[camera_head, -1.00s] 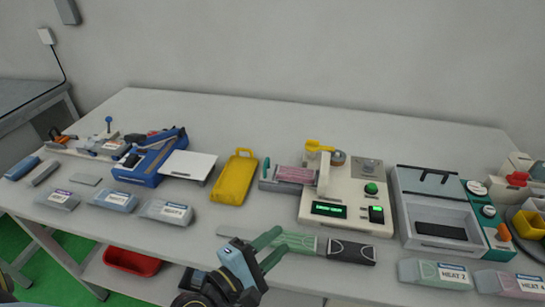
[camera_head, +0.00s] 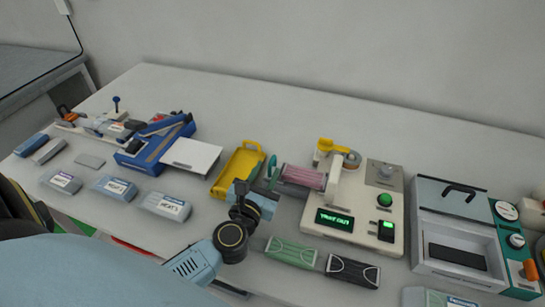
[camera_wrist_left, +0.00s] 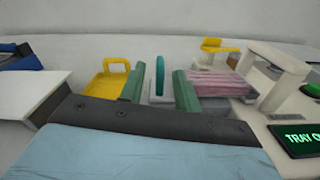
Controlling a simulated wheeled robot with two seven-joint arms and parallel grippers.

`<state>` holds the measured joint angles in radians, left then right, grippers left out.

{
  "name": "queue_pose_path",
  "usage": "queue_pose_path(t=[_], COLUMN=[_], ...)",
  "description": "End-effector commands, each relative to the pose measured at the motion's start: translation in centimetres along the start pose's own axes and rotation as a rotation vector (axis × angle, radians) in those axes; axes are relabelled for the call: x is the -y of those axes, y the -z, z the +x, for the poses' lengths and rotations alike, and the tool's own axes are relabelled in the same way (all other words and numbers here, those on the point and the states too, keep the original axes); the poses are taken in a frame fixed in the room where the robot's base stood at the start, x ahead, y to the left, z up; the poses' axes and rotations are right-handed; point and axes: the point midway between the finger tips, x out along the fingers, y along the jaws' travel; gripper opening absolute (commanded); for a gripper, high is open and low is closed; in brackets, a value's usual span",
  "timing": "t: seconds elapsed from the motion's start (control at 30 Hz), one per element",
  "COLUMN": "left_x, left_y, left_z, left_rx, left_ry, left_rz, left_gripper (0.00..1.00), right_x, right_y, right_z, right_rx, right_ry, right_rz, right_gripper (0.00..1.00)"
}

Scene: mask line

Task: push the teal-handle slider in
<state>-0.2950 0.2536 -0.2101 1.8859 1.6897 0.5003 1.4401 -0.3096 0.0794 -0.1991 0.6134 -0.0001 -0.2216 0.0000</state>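The slider is a grey tray (camera_head: 291,187) at the left side of the cream machine (camera_head: 352,210), with a pink pleated mask (camera_head: 305,177) on it. Its upright teal handle (camera_wrist_left: 160,76) shows in the left wrist view. My left gripper (camera_wrist_left: 159,92) is open with green fingers, one on each side of the handle in that view. I cannot tell whether the fingers touch it. In the head view the left gripper (camera_head: 268,178) is at the tray's left end and partly hides it. The machine's green display (camera_head: 334,220) seems to read TRAY OUT. My right gripper is not in view.
A yellow tray (camera_head: 237,170) stands close left of my left gripper. A green mask (camera_head: 290,252) and a black mask (camera_head: 352,270) lie in front of the machine. A blue device (camera_head: 150,148) with a white plate stands farther left, and a grey-and-teal box device (camera_head: 458,235) to the right.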

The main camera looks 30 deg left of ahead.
Motion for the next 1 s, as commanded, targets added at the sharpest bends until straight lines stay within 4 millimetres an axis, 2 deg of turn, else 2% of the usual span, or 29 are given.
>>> queue_pose_path(t=[0.1,0.3,0.67,0.7,0.93,1.0], left_x=[0.0,0.0,0.0,0.0,0.0,0.0], left_y=[-0.1,0.0,0.0,0.0,0.0,0.0], left_z=[2.3,4.5,5.1,5.1,5.1,5.1], left_rx=[0.003,0.0,0.0,0.0,0.0,0.0], left_ry=[-0.001,0.0,0.001,0.001,0.0,0.0], left_rz=[0.001,0.001,0.001,0.001,0.001,0.002], left_gripper=[0.33,0.33,0.33,0.31,0.01,0.0], right_x=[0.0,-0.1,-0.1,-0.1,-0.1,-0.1], right_y=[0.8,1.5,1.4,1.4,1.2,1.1], right_z=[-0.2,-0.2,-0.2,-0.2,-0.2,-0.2], right_rx=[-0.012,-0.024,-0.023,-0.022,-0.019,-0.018], right_ry=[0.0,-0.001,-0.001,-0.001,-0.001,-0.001], right_rz=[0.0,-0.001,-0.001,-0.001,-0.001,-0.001], right_gripper=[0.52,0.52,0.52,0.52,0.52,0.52])
